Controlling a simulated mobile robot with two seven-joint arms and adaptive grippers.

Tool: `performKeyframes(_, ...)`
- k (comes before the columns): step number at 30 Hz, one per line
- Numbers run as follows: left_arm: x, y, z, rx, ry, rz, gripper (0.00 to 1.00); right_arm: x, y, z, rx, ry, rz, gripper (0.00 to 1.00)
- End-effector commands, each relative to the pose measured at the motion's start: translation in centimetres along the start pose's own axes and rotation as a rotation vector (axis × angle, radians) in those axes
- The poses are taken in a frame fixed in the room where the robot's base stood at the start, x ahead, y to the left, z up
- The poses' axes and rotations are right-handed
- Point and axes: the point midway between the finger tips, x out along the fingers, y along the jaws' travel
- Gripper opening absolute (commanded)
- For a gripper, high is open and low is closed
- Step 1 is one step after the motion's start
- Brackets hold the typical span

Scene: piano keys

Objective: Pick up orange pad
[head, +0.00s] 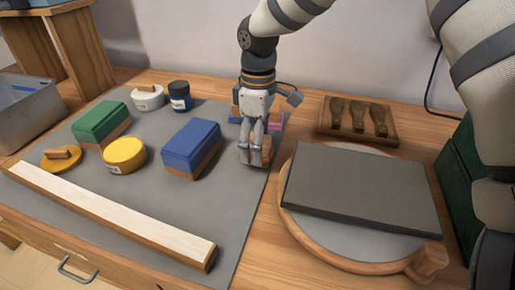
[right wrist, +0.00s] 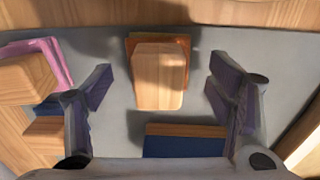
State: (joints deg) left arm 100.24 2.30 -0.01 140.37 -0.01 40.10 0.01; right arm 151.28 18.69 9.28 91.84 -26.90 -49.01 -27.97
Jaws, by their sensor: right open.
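The orange pad (right wrist: 158,78) lies on the grey mat, with a pale wooden block on top that hides most of its orange base in the right wrist view. In the head view the pad (head: 266,146) is partly hidden behind my right gripper (head: 252,163). My right gripper (right wrist: 160,90) is open, with one finger on each side of the pad in the right wrist view and visible gaps on both sides. Nothing is held in it. My left gripper is not in view.
A blue block (head: 191,143) sits left of the gripper, with a yellow round tin (head: 125,154) and green block (head: 101,120) beyond. A pink pad (right wrist: 50,60) lies nearby. A round board with a dark slab (head: 362,187) and a wooden tray (head: 380,134) are at right.

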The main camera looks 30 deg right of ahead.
Motion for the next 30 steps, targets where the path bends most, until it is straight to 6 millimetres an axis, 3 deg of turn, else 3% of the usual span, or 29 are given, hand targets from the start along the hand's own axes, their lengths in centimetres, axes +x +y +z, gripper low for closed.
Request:
performKeyframes(3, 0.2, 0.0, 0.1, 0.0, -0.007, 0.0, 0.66, 1.7, 0.0, 0.0, 0.0, -0.001, -0.001, 0.75)
performKeyframes(10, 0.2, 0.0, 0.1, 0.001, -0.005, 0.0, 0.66, 1.8, 0.0, -0.1, 0.0, 0.002, 0.001, 0.75)
performKeyframes(17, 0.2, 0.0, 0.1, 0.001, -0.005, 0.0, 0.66, 1.8, 0.0, 0.0, 0.0, 0.002, 0.001, 0.23)
performKeyframes(20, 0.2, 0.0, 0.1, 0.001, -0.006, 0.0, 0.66, 1.8, 0.0, 0.0, 0.0, 0.001, 0.001, 0.19)
performKeyframes(26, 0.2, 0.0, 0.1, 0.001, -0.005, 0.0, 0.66, 1.6, 0.0, -0.1, 0.0, 0.002, 0.001, 0.19)
performKeyframes(30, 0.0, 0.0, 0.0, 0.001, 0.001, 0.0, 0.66, 0.2, 0.1, -0.1, 0.0, 0.004, 0.004, 0.19)
